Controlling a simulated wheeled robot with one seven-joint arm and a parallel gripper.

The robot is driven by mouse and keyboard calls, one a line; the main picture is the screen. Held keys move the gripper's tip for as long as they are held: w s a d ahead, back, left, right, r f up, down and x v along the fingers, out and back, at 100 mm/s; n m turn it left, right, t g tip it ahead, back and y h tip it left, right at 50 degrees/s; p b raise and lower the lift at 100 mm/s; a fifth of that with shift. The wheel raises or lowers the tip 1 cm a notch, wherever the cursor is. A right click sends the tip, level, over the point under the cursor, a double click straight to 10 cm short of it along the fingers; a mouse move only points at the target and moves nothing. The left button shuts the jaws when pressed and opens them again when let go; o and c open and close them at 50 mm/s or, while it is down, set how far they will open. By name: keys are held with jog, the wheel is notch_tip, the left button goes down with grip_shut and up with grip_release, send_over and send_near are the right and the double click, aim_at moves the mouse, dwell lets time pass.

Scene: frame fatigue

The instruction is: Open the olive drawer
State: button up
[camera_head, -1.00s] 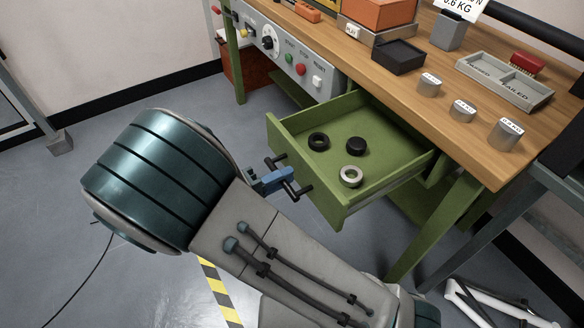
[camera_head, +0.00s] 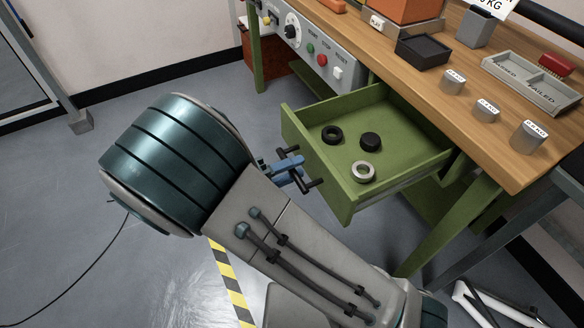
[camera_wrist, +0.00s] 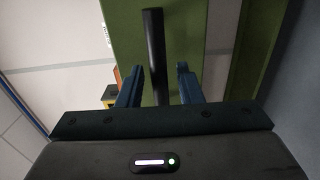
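The olive drawer (camera_head: 408,158) stands pulled out from under the workbench, its inside showing. Its dark bar handle (camera_head: 312,183) is on the drawer front; in the wrist view the handle (camera_wrist: 154,50) runs upright between my two blue fingers. My gripper (camera_head: 290,168) is at the handle in the head view. In the wrist view my gripper (camera_wrist: 160,82) has its fingers apart, with a narrow gap on each side of the bar. Part of the handle is hidden behind the fingers in the head view.
In the drawer lie a black ring (camera_head: 332,134), a black disc (camera_head: 370,141) and a pale ring (camera_head: 364,171). The wooden bench top (camera_head: 490,138) carries weights, a dark tray (camera_head: 423,50) and a divided tray (camera_head: 533,82). A green leg (camera_head: 447,222) stands right of the drawer.

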jog(key=p+v, duration=0.1)
jog(key=v, duration=1.2)
jog(key=shift+s+a, duration=0.2)
jog(key=shift+a, duration=0.05)
jog(key=shift+d, duration=0.1)
jog(key=w+d+r+m+g+y+p, duration=0.1)
jog(key=w+d+r+g+y+p, duration=0.2)
jog(key=d+r+g, duration=0.4)
jog(key=w+d+r+m+g+y+p, duration=0.1)
jog(key=d+r+m+g+y+p, duration=0.15)
jog(key=d+r+p, duration=0.45)
jog(key=s+d+r+m+t+y+p, duration=0.1)
jog(key=s+d+r+y+p, duration=0.1)
jog(key=d+r+y+p, duration=0.2)
jog(key=s+d+r+m+t+y+p, duration=0.2)
jog(key=d+r+y+p, duration=0.3)
jog(key=d+r, duration=0.5)
jog(key=shift+s+d+y, duration=0.45)
jog(key=shift+d, duration=0.6)
jog(key=shift+a, duration=0.1)
